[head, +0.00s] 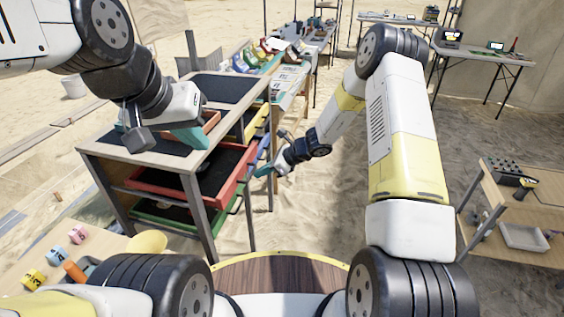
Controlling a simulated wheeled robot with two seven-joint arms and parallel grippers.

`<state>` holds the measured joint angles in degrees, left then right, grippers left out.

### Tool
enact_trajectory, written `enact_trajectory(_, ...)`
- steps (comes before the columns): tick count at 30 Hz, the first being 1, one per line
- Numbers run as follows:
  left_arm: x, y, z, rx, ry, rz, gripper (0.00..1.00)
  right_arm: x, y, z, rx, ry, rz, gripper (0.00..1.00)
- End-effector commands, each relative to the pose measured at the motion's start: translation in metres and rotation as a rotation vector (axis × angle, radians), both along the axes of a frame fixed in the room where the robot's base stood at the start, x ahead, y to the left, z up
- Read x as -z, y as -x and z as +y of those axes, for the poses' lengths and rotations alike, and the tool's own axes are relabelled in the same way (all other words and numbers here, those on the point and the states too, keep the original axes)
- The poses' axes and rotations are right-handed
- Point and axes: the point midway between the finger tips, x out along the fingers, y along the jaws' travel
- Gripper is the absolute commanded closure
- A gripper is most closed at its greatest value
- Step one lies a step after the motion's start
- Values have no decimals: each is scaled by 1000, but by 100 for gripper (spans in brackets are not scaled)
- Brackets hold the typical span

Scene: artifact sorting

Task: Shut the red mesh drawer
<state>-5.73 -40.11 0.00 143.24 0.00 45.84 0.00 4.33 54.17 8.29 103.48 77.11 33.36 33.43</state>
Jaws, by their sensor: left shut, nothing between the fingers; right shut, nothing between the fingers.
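The red mesh drawer (157,188) is in the upper level of a wood-topped rack (101,149), left of centre in the head view. Its red rim and dark mesh floor show past the rack top's right edge, so it looks at least partly pulled out. My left gripper (190,138) is shut over the rack top, above the drawer, with teal fingers pointing down and right. My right gripper (264,171) is shut and empty, just right of the drawer's right end. I cannot tell whether it touches the drawer.
A green drawer (160,216) sits below the red one. Yellow (257,121) and blue drawers show farther back. Numbered coloured pieces (77,234) lie on a table at lower left. A wooden shelf (500,215) stands at right. Sandy ground right of the rack is clear.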

Motion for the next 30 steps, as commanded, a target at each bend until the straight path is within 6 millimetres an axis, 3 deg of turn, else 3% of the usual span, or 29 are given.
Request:
enact_trajectory(6, 0, 0, 0, 0, 0, 0, 100, 0, -11, 41, -2, -1, 0, 100)
enact_trajectory(12, 0, 0, 0, 0, 0, 0, 100, 0, -17, 61, -1, 0, 1, 100)
enact_trajectory(30, 0, 0, 0, 0, 0, 0, 100, -1, -20, 72, -1, -4, -2, 100)
